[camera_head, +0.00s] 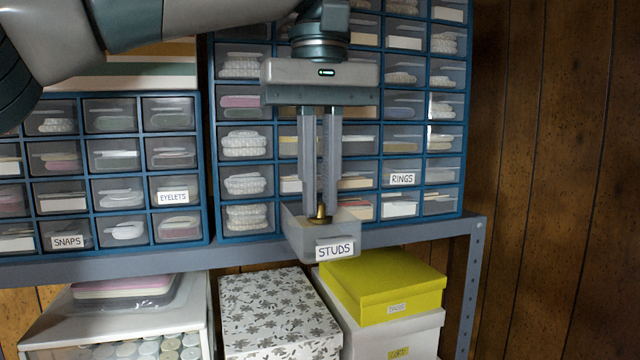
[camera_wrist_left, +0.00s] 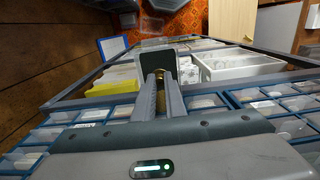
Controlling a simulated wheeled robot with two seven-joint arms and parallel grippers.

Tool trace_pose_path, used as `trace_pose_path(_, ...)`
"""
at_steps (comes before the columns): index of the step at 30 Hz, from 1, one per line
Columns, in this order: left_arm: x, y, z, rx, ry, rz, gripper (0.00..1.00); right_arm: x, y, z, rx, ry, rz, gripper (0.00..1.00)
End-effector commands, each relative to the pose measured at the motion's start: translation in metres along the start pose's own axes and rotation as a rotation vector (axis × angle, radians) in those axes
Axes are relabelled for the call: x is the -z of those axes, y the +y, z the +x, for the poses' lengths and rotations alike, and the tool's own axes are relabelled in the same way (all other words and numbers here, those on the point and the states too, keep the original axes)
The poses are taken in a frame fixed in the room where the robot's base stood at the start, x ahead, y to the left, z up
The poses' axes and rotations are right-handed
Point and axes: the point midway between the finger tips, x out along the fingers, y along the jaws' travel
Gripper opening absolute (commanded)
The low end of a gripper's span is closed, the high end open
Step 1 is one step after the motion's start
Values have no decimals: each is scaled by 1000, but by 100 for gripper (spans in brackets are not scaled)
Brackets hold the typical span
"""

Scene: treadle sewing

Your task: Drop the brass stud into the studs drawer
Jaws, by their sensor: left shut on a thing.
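The studs drawer (camera_head: 294,237) is a grey see-through drawer with a white STUDS label. In the head view it is pulled out from the right blue cabinet. My left gripper (camera_head: 320,207) points straight down over the drawer and is shut on the brass stud (camera_head: 319,214). The fingertips and stud are at the height of the drawer's rim. The stud's lower end is hidden behind the drawer front, and I cannot tell whether it touches the drawer floor. The left wrist view shows the gripper (camera_wrist_left: 161,82) with the brass-coloured stud (camera_wrist_left: 161,103) between its fingers. My right gripper is not in view.
The right blue cabinet (camera_head: 273,150) and left blue cabinet (camera_head: 203,170) hold several shut drawers. They stand on a grey metal shelf (camera_head: 400,236). Below it are a flowered box (camera_head: 278,312), a yellow box (camera_head: 385,282) and a white unit (camera_head: 115,325). A wooden wall (camera_head: 560,180) is at the right.

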Motion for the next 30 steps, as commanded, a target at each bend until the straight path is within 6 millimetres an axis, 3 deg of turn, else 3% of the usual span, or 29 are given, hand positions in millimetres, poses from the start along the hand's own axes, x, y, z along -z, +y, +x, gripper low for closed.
trace_pose_path(8, 0, 0, 4, 0, 1, 1, 0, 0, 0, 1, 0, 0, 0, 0)
trace_pose_path(9, 0, 0, 4, 0, 1, 1, 20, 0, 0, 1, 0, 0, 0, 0)
trace_pose_path(11, 0, 0, 4, 0, 1, 1, 29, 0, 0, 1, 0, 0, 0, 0)
trace_pose_path(22, 0, 0, 1, 0, 1, 0, 29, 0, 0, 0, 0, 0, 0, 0)
trace_pose_path(30, 0, 1, -16, -1, 1, 1, 29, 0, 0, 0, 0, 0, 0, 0)
